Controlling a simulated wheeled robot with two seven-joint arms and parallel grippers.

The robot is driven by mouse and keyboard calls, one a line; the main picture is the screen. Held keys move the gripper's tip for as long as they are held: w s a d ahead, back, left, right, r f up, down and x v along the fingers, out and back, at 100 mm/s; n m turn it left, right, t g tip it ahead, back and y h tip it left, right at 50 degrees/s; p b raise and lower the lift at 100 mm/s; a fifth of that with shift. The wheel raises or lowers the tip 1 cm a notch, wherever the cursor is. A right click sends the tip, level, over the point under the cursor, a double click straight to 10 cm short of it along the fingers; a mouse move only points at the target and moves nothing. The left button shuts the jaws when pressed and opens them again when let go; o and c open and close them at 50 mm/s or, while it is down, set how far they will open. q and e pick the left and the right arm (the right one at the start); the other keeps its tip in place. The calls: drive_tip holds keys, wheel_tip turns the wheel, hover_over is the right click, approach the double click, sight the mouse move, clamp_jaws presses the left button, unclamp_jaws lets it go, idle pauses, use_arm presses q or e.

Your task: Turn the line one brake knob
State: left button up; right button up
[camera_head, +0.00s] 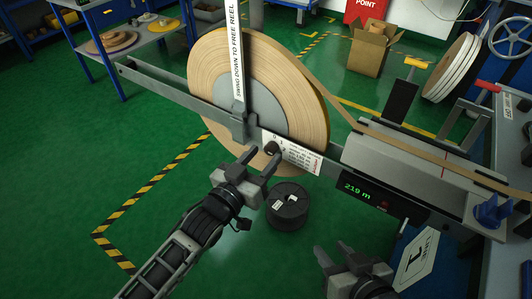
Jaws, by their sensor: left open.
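A "LINE 1" sign (415,258) hangs below the machine. My right gripper (334,248) is at the bottom edge, fingers apart and empty, away from the knob.
A white "swing down to free reel" arm (237,50) stands upright before the reel. A black spool (287,205) is below the knob. A counter (364,194) reads 219 m. A cardboard box (368,52) stands behind. The green floor at left is clear.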

use_arm(q)
drive_tip(key=shift+x, duration=1.1)
drive_tip(key=c, duration=1)
